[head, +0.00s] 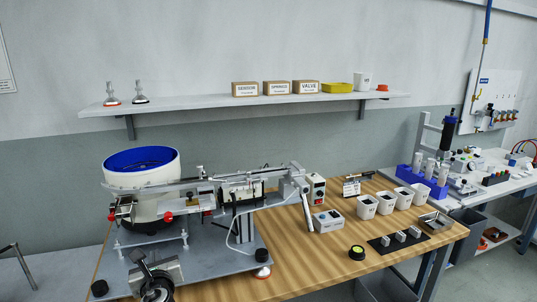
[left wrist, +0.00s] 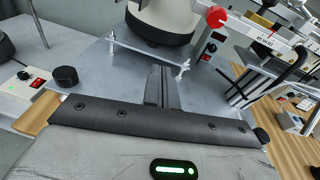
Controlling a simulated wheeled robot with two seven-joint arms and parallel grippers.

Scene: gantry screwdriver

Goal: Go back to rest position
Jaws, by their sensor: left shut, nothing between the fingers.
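My left gripper (head: 138,257) is at the bottom left of the head view, over the grey base plate (head: 205,258) of the feeder machine. In the left wrist view its dark fingers (left wrist: 160,88) are together with nothing between them. They point toward the white feeder bowl stand (left wrist: 160,22), with a visible gap to it. The bowl (head: 141,166) with its blue inside stands behind the gripper in the head view. My right gripper is in neither view.
The feeder's rail and screwdriver unit (head: 240,190) stand right of my gripper. A wall shelf (head: 230,106) runs behind. The table's front middle is mostly clear.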

